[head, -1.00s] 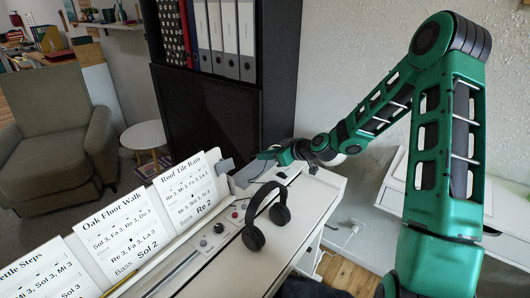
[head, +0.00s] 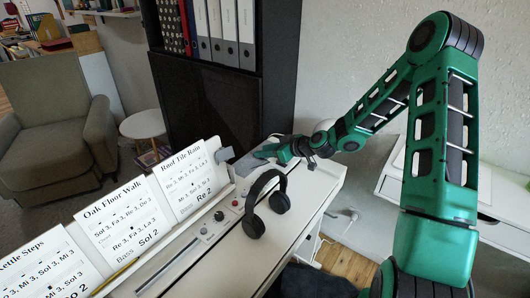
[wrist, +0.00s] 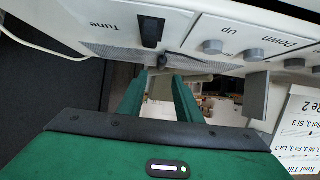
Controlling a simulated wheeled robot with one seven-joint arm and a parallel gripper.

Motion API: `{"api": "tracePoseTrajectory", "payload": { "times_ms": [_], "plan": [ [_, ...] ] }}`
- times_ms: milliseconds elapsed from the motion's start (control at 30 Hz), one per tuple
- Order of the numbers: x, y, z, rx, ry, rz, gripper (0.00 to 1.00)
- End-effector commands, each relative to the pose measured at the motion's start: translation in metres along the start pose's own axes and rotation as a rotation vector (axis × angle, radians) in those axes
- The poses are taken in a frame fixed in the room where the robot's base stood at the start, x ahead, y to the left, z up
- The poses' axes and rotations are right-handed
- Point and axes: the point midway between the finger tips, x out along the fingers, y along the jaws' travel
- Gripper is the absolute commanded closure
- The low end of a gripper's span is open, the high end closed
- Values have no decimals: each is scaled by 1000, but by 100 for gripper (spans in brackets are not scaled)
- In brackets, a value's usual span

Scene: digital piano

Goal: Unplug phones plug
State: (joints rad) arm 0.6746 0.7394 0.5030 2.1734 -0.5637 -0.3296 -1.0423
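The digital piano (head: 225,243) is white, with song sheets standing along it. My gripper (head: 262,152) is at the piano's far end, by the side panel. In the wrist view my gripper (wrist: 162,77) has its two green fingers apart, with a gap between them. A small dark grey piece (wrist: 173,61), perhaps the phones plug, sticks out at the panel's edge just beyond the fingertips. I cannot tell whether the fingers straddle it. Its socket is hidden.
The wrist view shows a black switch (wrist: 151,32) marked Tune, grey knobs (wrist: 213,47) near Up and Down, and a white cable (wrist: 40,47) at left. A black shelf (head: 210,95) with binders stands behind the piano. A white desk (head: 480,215) is at right.

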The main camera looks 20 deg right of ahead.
Motion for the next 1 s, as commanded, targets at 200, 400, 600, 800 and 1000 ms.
{"api": "tracePoseTrajectory", "payload": {
  "times_ms": [200,400,600,800,1000],
  "plan": [
    [0,0,0,0,0,0,69],
    [-5,0,0,0,0,0,69],
    [-17,1,0,0,0,2,69],
    [-29,0,0,1,-2,1,69],
    [-41,0,0,0,0,1,69]
  ]
}}
